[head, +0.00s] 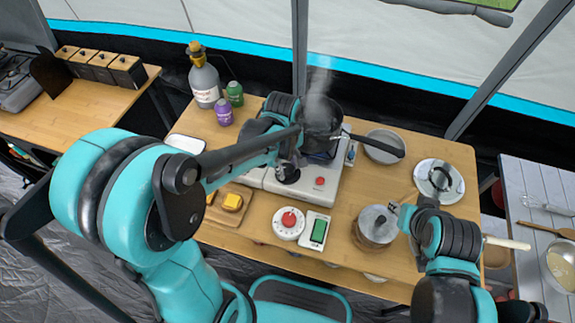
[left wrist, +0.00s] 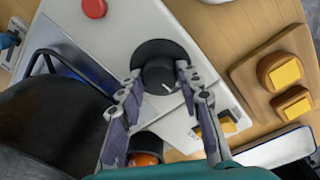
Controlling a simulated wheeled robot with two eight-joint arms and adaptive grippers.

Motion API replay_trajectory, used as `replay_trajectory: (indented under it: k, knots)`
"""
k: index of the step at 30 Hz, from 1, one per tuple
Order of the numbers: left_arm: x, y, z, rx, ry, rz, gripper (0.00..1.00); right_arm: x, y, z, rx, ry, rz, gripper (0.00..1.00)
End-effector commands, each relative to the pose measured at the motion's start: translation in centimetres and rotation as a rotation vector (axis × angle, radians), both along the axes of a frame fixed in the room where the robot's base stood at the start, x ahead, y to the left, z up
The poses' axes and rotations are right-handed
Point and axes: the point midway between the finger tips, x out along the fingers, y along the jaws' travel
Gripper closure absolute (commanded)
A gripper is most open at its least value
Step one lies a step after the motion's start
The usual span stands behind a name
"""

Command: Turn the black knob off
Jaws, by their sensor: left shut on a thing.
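The black knob (left wrist: 158,74) sits on a round black base on the white stove (left wrist: 133,22). A short white mark shows on the knob. My left gripper (left wrist: 161,82) is shut on the knob, one finger on each side of it. In the head view the knob (head: 287,174) shows at the front left of the stove (head: 258,180), just below my left arm's end. A dark pot (head: 322,117) stands on the stove and steams. My right gripper (head: 398,209) is beside a lidded pot (head: 374,226); its finger opening is not clear.
A red button (head: 320,181) is on the stove, right of the knob. A cutting board (head: 222,214) with yellow pieces lies to the left. A timer (head: 289,222) and a green-screened device (head: 318,231) lie in front. A plate (head: 452,199) is at right.

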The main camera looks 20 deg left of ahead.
Motion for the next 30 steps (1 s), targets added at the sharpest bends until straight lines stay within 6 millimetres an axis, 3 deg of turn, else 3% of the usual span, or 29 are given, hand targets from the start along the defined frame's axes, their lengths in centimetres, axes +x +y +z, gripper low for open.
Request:
replay_trajectory:
  k: [30]
  knots:
    - [0.1,0.0,0.0,0.0,0.0,-0.966,0.94,0.0,0.0,1.4,0.0,0.0,0.0,0.64]
